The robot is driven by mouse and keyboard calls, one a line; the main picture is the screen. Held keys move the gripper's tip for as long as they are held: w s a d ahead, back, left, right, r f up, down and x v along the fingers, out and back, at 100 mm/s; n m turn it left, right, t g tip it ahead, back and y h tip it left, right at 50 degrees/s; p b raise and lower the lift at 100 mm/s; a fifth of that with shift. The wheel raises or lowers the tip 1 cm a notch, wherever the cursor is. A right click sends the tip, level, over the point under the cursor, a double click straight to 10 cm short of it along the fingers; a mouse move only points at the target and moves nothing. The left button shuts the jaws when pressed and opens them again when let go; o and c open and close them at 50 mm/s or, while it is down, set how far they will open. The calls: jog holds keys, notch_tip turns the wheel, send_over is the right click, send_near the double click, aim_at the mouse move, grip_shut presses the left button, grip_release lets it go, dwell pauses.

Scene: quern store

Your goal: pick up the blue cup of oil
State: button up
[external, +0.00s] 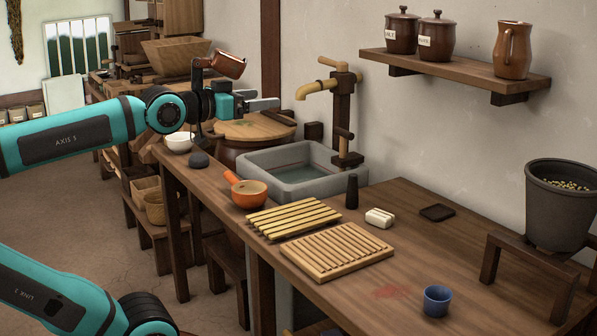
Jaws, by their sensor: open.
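The blue cup (437,300) stands upright on the wooden counter at the lower right, near the counter's front edge. I cannot see from here what is inside it.
A reddish stain (391,292) lies left of the cup. A ridged wooden board (337,251), a slatted rack (293,218), a white soap block (379,218) and an orange pan (248,193) lie further left. A dark grey bucket (560,205) stands on a wooden stand (490,262) behind right.

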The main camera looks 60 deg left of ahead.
jog(key=m+g, duration=0.7)
jog(key=g, duration=1)
send_over(438, 294)
jog(key=s, duration=0.2)
notch_tip(438, 294, down, 17)
jog(key=f, duration=0.7)
jog(key=d+f, duration=0.1)
jog(key=f, duration=0.3)
jog(key=shift+s+f, duration=0.1)
jog(key=shift+f, duration=0.05)
jog(key=shift+d+f, duration=0.15)
jog(key=shift+f, duration=1.2)
jog(key=shift+d+f, duration=0.1)
jog(key=shift+f, duration=1.2)
jog(key=c, duration=1)
jog(key=shift+c, duration=0.2)
